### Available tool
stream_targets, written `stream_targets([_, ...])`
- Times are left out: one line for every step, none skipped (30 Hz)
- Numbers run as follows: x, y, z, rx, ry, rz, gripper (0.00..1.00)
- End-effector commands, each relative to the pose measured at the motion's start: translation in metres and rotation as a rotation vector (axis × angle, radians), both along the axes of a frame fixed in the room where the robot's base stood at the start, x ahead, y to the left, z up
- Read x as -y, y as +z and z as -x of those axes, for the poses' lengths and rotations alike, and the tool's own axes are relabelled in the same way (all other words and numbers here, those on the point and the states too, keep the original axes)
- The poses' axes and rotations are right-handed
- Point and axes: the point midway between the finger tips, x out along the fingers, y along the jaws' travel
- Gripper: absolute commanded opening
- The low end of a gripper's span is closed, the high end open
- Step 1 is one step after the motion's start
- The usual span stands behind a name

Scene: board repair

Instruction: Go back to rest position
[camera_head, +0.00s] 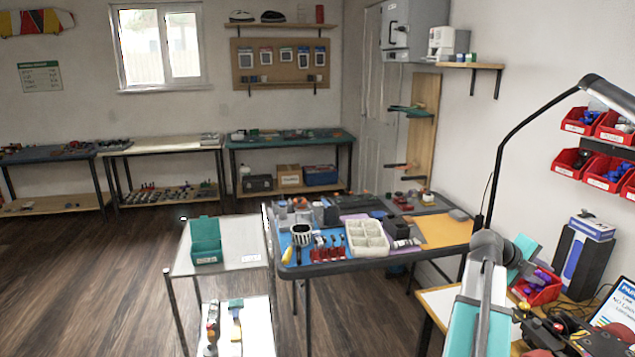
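A grey and teal arm link, which looks like mine, rises from the bottom edge at the right of the head view, with its rounded joint in front of the work table's right end. I cannot make out my gripper or its fingers, so whether it is open or holds anything does not show. The work table (330,268) stands in the middle, crowded with parts, a white compartment tray (367,252) and a black-and-white cup (301,235).
A metal cart (238,254) with a green bin (206,240) stands left of the table. A cluttered side bench, red wall bins (583,121) and a curved black lamp (503,140) crowd the right. Benches line the back wall. The wooden floor (90,280) at left is clear.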

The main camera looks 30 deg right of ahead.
Motion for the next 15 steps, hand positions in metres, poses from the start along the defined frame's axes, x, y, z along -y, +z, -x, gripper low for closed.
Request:
stream_targets([0.0,0.0,0.0,0.0,0.0,0.0,0.24])
stream_targets([0.0,0.0,0.0,0.0,0.0,0.0,0.24])
stream_targets([0.0,0.0,0.0,0.0,0.0,0.0,0.24])
stream_targets([0.0,0.0,0.0,0.0,0.0,0.0,0.24])
stream_targets([0.0,0.0,0.0,0.0,0.0,0.0,0.24])
stream_targets([-0.003,-0.004,-0.005,-0.01,0.015,-0.01,0.24])
stream_targets([-0.005,-0.006,-0.008,-0.018,0.024,-0.015,0.24])
stream_targets([-0.006,-0.008,-0.01,-0.025,0.032,-0.021,0.24])
stream_targets([-0.008,-0.011,-0.013,-0.034,0.043,-0.028,0.24])
stream_targets([-0.01,-0.013,-0.016,-0.041,0.051,-0.034,0.24])
stream_targets([-0.011,-0.015,-0.018,-0.047,0.06,-0.04,0.24])
stream_targets([-0.014,-0.018,-0.023,-0.058,0.074,-0.049,0.24])
stream_targets([-0.017,-0.021,-0.026,-0.067,0.086,-0.057,0.24])
stream_targets([-0.019,-0.023,-0.03,-0.075,0.098,-0.064,0.24])
stream_targets([-0.022,-0.027,-0.034,-0.087,0.114,-0.072,0.24])
